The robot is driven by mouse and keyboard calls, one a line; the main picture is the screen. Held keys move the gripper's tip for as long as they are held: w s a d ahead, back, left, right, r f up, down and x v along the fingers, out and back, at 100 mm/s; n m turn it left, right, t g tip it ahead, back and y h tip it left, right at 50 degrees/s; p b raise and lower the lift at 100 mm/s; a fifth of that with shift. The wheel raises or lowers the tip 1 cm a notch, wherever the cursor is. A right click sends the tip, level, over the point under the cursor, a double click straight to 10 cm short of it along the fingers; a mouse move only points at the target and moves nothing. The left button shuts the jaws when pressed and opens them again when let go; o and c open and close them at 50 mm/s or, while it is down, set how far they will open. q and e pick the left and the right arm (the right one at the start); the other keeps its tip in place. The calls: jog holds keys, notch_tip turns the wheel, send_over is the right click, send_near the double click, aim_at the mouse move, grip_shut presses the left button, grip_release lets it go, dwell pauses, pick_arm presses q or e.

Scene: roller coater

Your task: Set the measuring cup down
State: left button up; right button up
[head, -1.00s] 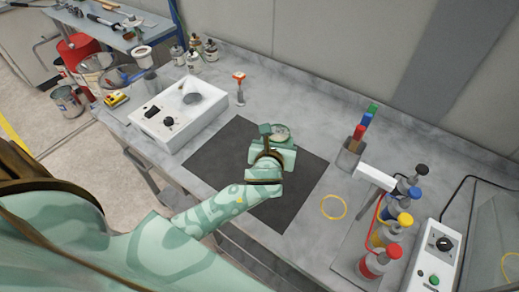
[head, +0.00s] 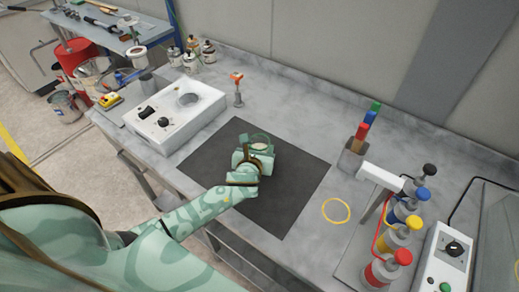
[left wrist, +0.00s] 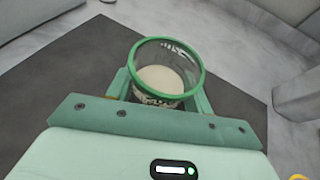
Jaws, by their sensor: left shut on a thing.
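The measuring cup (left wrist: 165,75) is a clear cup with a green rim and a pale, cream-coloured inside bottom. My left gripper (left wrist: 160,98) is shut on it, with the fingers on both sides of its body. In the head view my left gripper (head: 256,146) is over the dark mat (head: 300,180), and the cup is mostly hidden by the gripper. The cup looks upright. I cannot tell whether its base touches the mat. My right gripper is not in view.
A white device (head: 176,117) with a round opening stands left of the mat. A yellow ring (head: 336,221) marks the bench on the right. Coloured-cap bottles (head: 385,268) and a control box (head: 446,262) stand further right. An orange-topped tool (head: 237,90) stands behind the mat.

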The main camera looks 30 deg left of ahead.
pick_arm(q)
jog(key=shift+f, duration=0.15)
jog(key=o, duration=1.2)
jog(key=shift+c, duration=0.2)
jog(key=shift+r, duration=0.2)
jog(key=p+v, duration=0.2)
jog(key=v, duration=1)
jog(key=shift+p, duration=0.35)
jog(key=shift+f, duration=0.1)
